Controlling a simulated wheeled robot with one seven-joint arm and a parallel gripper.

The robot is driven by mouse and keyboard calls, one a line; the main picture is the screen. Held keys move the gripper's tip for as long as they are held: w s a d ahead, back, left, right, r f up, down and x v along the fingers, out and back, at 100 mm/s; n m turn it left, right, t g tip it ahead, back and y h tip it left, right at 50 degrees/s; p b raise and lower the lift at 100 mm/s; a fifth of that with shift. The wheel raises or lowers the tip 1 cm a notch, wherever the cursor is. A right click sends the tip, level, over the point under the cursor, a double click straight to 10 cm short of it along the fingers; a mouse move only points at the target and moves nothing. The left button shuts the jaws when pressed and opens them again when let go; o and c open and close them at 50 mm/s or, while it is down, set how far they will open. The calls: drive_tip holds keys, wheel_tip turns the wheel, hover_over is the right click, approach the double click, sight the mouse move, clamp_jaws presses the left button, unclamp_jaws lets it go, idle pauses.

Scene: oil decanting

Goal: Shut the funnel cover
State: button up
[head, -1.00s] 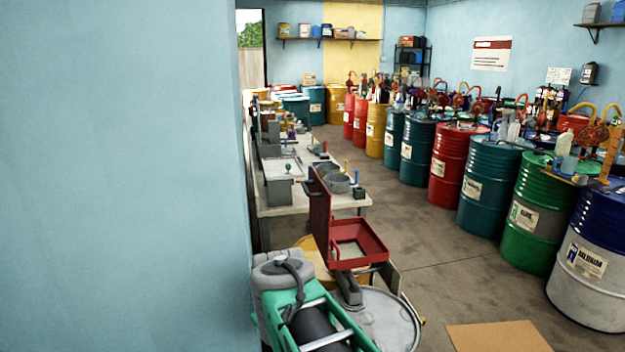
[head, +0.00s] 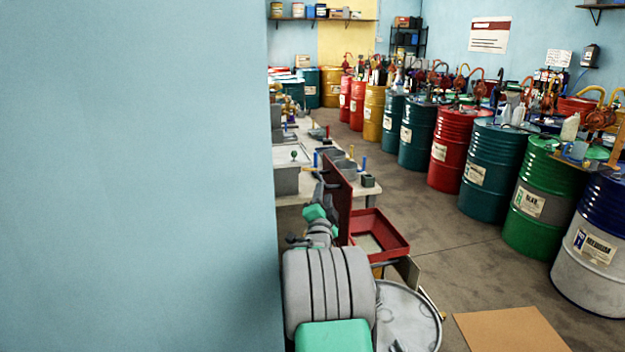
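The funnel (head: 395,238) is a red square tray on the low stand by the near end of the workbench. Its cover (head: 339,200) is a red panel standing upright along the funnel's left side, so the funnel is open. My arm reaches forward on the left of the cover. My gripper (head: 326,186) is at the cover's left face, near its upper part. The fingers are small and partly hidden, so I cannot tell whether they touch the cover or how far apart they are.
A blue wall (head: 135,180) fills the left side, close to my arm. A grey drum lid (head: 410,318) lies below the funnel. A cardboard sheet (head: 512,330) is on the floor. Several drums (head: 490,172) line the right side. The floor between is clear.

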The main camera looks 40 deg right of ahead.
sight(321, 178)
drive_tip(key=x, duration=0.2)
drive_tip(key=p+x, duration=0.1)
drive_tip(key=x, duration=0.1)
drive_tip(key=w+a+p+x, duration=0.1)
drive_tip(key=x, duration=0.2)
drive_tip(key=shift+w+d, duration=0.1)
drive_tip(key=shift+c, duration=0.2)
clamp_jaws()
idle(0.9)
